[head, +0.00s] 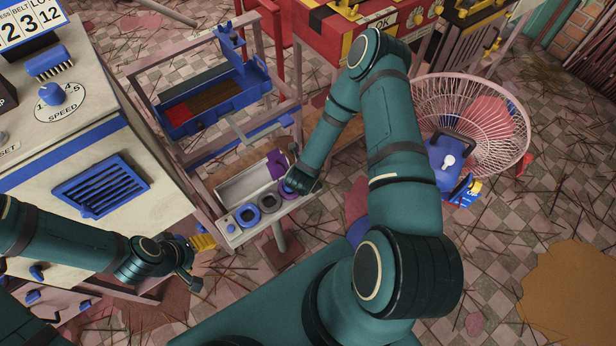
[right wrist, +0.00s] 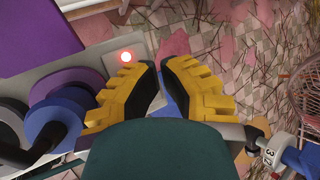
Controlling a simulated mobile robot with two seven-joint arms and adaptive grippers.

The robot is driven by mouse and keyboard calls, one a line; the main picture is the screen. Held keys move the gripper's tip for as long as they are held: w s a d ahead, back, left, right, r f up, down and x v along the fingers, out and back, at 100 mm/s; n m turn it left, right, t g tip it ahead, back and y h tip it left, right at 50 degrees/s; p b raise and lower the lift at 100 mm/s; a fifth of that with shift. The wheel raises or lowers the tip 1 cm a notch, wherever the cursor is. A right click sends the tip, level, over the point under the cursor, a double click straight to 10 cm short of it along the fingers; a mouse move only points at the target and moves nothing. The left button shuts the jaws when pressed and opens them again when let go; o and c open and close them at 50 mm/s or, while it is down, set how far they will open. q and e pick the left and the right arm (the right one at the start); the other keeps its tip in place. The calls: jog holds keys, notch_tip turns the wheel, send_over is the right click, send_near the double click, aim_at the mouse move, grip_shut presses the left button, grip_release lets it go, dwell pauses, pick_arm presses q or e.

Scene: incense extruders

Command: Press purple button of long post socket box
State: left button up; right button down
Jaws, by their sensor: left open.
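The long grey post socket box (head: 232,193) sits on a post at the middle of the head view, with several round dark and blue-rimmed sockets along it. A purple part (head: 277,163) stands at its far side and is a flat purple panel in the right wrist view (right wrist: 45,28). I cannot make out a separate purple button. My right gripper (right wrist: 160,68) is over the box's end, its fingertips near each other with a narrow gap. My left gripper (head: 203,242) is open, left of the box.
A cream machine (head: 120,175) with a blue vent stands at left. A blue tray (head: 210,105) on a pink frame is behind the box. A wire fan (head: 480,110) stands at right. Sticks litter the tiled floor, which is mostly open at right.

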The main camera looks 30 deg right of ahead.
jog(key=shift+r, duration=0.45)
jog(key=shift+p, duration=0.3)
notch_tip(320, 180, up, 6)
jog(key=p, duration=0.4)
dwell(0.4)
